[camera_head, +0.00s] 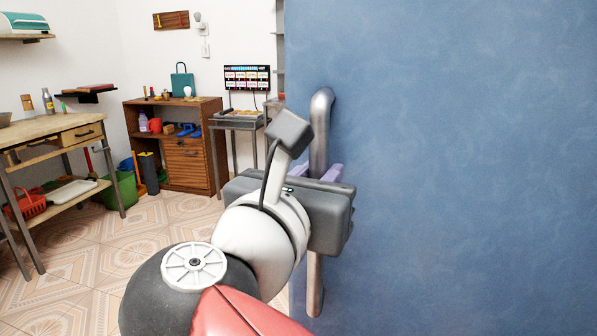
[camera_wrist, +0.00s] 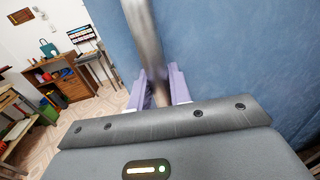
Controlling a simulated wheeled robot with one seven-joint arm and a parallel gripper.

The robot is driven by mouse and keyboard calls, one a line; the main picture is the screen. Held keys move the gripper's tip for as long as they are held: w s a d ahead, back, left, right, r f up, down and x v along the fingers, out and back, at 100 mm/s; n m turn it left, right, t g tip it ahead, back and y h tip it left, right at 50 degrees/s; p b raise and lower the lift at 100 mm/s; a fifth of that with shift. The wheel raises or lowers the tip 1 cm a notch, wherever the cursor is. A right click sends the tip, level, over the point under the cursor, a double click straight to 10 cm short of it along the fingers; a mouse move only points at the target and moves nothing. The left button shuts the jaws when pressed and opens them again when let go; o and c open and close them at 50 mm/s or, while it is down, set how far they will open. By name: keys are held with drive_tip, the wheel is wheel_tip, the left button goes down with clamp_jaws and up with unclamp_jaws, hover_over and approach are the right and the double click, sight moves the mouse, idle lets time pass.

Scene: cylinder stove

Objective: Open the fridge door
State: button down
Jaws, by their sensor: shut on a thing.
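The fridge door (camera_head: 460,170) is a large blue panel that fills the right half of the head view. Its handle (camera_head: 321,125) is a vertical metal bar near the door's left edge. My gripper (camera_head: 325,174) is at the middle of the handle, with its light purple fingers around the bar. In the wrist view the handle (camera_wrist: 144,35) runs down between the two fingers of my gripper (camera_wrist: 160,88), which is shut on it. The gripper body hides part of the bar. I cannot tell from these frames whether the door stands ajar.
A wooden workbench (camera_head: 75,134) stands at the left, with a green bin (camera_head: 122,190) by it. A brown cabinet (camera_head: 183,160) and a small metal-legged table (camera_head: 237,122) stand at the back. The tiled floor (camera_head: 120,240) between is clear.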

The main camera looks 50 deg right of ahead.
drive_tip(key=shift+s+a, duration=0.15)
drive_tip(key=shift+a, duration=0.05)
idle(0.3)
drive_tip(key=c, duration=1.3)
unclamp_jaws()
drive_tip(key=shift+c, duration=0.2)
drive_tip(key=v, duration=0.8)
drive_tip(key=shift+d, duration=0.1)
